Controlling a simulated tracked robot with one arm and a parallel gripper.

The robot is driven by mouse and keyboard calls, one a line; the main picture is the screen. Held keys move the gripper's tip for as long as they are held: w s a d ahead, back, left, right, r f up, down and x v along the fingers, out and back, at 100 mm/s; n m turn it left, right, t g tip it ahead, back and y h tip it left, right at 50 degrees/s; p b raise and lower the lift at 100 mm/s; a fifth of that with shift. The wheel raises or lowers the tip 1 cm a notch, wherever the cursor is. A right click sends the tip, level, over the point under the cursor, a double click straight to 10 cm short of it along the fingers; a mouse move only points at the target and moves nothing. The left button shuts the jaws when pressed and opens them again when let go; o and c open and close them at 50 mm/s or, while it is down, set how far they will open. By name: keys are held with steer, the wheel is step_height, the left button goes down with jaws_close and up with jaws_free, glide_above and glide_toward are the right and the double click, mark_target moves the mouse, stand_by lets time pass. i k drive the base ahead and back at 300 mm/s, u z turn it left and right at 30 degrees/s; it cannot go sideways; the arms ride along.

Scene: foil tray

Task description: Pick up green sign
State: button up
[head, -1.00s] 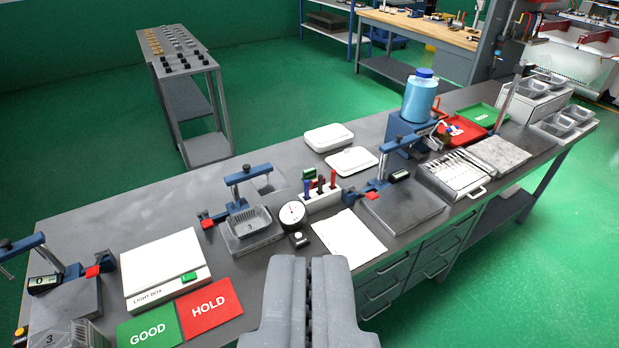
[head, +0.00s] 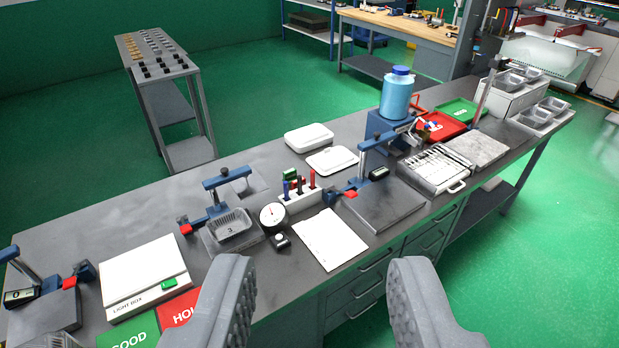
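The green sign (head: 130,332), lettered GOOD, lies flat on the grey workbench at the lower left of the head view. The bottom edge of the picture cuts it off. A red sign (head: 180,309) lettered HOLD lies against its right side, partly hidden by my left finger. My gripper (head: 321,262) is open wide and empty, with its two grey ridged fingers at the bottom middle. It is to the right of the green sign.
A white light box (head: 140,270) stands just behind the signs. A grey tray on a fixture (head: 232,226), a dial gauge (head: 272,216) and a white sheet (head: 330,238) are on the bench ahead. A blue jar (head: 396,98) and a green tray (head: 459,112) stand farther right.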

mark_target(289, 175)
steer(key=z, duration=1.5)
steer(key=i, duration=2.75)
steer(key=u, duration=2.7)
steer(key=i, duration=0.65)
